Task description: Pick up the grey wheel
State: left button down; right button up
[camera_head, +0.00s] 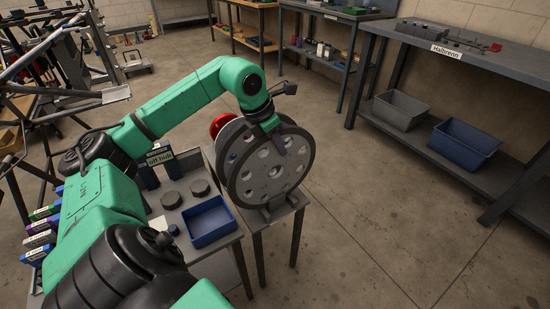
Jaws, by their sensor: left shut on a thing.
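The grey wheel (261,172) is a large disc with round holes and a dark rim. It stands upright at the end of a small table, over a low grey support (276,209). My left gripper (278,141) is at the upper part of the wheel, shut on it near the rim. The fingertips are small in the picture and partly hidden against the disc. I cannot tell whether the wheel is clear of the support. My right gripper is not in view.
A red round part (219,124) shows behind the wheel. A blue tray (209,222) and dark round parts (171,200) are on the table to the left. A grey bin (401,109) and a blue bin (465,144) sit on a shelf at right. The floor at front right is clear.

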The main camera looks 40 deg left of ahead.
pick_arm(q)
jog(key=shift+r, duration=0.1)
jog(key=shift+r, duration=0.3)
notch_tip(320, 180, up, 7)
jog(key=p, duration=0.3)
jog(key=shift+w, duration=0.1)
notch_tip(320, 180, up, 12)
jog(key=p, duration=0.5)
jog(key=shift+r, duration=0.15)
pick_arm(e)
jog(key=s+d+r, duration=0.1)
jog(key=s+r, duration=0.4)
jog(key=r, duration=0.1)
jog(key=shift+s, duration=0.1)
